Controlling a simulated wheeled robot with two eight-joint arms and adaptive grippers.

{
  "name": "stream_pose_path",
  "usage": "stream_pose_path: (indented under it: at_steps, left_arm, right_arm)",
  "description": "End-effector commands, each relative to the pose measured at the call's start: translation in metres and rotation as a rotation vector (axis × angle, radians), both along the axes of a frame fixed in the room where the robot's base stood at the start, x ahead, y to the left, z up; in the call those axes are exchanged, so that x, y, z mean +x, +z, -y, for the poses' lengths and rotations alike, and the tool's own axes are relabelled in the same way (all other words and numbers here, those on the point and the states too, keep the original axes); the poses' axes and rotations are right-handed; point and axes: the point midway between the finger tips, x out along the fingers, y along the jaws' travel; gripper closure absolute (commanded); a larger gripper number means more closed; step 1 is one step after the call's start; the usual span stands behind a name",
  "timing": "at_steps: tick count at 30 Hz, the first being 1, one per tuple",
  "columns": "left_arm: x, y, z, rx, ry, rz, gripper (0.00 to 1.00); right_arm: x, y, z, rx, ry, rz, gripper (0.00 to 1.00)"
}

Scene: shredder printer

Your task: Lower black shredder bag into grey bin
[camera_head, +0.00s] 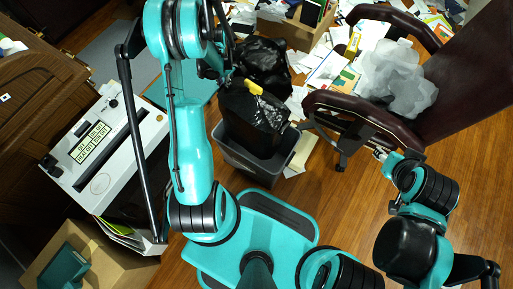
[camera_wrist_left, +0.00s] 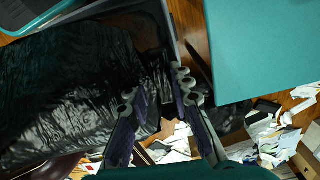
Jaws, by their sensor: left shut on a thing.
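The black shredder bag (camera_head: 252,115), with a yellow strip on top, sits upright in the mouth of the grey bin (camera_head: 238,155). Its upper part stands above the rim. My left gripper (camera_head: 222,78) is at the bag's upper left edge, partly hidden by its own arm. In the left wrist view my left gripper (camera_wrist_left: 160,90) is shut on the bag's edge. The bag (camera_wrist_left: 65,90) fills the left of that view, with the bin's grey rim (camera_wrist_left: 172,25) beside it. My right arm's end (camera_head: 383,155) is small near the chair, and its jaws are unclear.
Another black bag (camera_head: 263,58) lies just behind the bin. A maroon chair (camera_head: 375,115) holding a pale translucent bag (camera_head: 397,78) stands to the right. The white shredder (camera_head: 100,150) is at left.

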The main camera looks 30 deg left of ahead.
Motion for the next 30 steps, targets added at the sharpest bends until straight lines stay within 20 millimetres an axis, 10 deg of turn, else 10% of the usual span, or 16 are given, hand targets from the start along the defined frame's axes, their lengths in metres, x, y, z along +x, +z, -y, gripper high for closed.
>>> stream_pose_path:
  at_steps: [12,13,16,30]
  left_arm:
    - [0.0,-0.014,0.0,-0.001,0.0,0.0,1.0]
    - [0.0,-0.014,0.0,-0.001,0.0,0.0,0.76]
    - [0.0,-0.014,0.0,-0.001,0.0,0.0,0.54]
    - [0.0,0.005,0.0,0.0,0.0,0.0,0.54]
  right_arm:
    - [0.0,-0.009,0.0,0.0,0.0,0.0,0.57]
    - [0.0,-0.009,0.0,0.0,0.0,0.0,0.57]
    - [0.0,-0.009,0.0,0.0,0.0,0.0,0.57]
    - [0.0,-0.009,0.0,0.0,0.0,0.0,0.57]
